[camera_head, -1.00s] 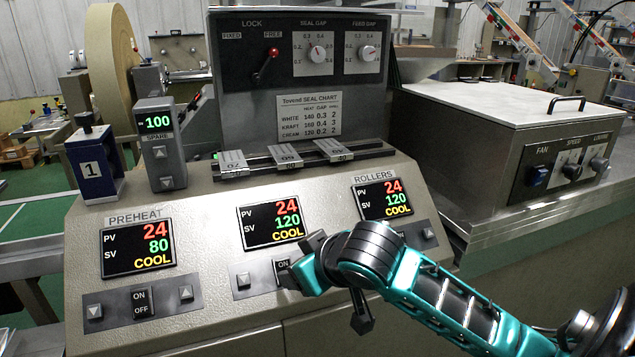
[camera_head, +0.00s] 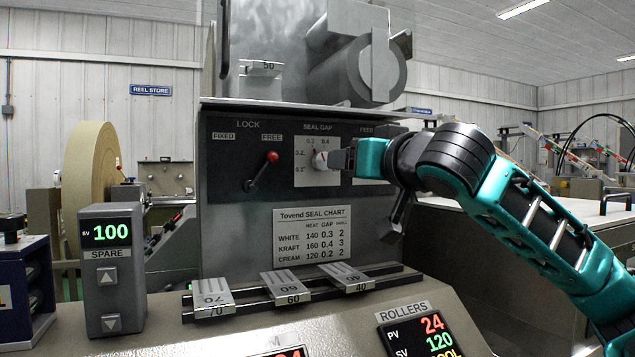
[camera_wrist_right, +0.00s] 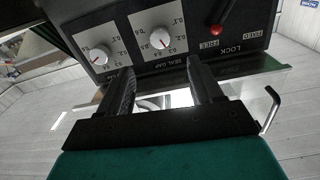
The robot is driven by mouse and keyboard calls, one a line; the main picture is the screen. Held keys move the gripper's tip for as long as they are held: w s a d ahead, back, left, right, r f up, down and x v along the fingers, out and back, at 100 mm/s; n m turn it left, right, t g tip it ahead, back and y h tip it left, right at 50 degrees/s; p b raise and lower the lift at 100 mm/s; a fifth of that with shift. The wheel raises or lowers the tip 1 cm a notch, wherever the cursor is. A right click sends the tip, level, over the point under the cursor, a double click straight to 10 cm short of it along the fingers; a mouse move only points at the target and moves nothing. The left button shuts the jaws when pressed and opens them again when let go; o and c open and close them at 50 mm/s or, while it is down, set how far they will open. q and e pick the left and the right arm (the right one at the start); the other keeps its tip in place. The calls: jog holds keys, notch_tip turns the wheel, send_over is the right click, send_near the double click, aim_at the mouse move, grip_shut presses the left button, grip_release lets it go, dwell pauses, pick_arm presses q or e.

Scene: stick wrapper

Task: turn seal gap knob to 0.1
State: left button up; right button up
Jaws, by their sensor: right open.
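The seal gap knob (camera_head: 320,160) is a small white dial on a white scale plate on the dark upper panel. In the head view my right gripper (camera_head: 342,158) is just right of it and partly covers the plate. In the right wrist view, which is upside down, the seal gap knob (camera_wrist_right: 160,38) lies ahead of the gap between the fingers. My right gripper (camera_wrist_right: 164,85) is open, with nothing between its fingers. The pointer is too small to read surely. My left gripper is out of view.
The red-tipped lock lever (camera_head: 262,171) stands left of the scale plate. A seal chart (camera_head: 312,235) and sliding weights (camera_head: 287,287) are below.

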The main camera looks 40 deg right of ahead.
aim_at(324, 162)
jog(key=p+x, duration=0.1)
jog(key=x, duration=0.3)
jog(key=p+x, duration=0.2)
jog(key=x, duration=0.2)
jog(key=shift+r, duration=0.2)
jog(key=x, duration=0.3)
jog(key=shift+w+f+p, duration=0.1)
jog(key=shift+w+p, duration=0.25)
jog(key=shift+w+d, duration=0.2)
jog(key=shift+w, duration=0.2)
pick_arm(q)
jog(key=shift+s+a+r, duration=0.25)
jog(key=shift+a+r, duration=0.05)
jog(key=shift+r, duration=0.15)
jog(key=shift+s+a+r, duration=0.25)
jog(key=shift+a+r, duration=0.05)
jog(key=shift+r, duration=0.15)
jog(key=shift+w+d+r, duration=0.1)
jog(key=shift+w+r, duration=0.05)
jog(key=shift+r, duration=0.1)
pick_arm(e)
jog(key=c, duration=1.1)
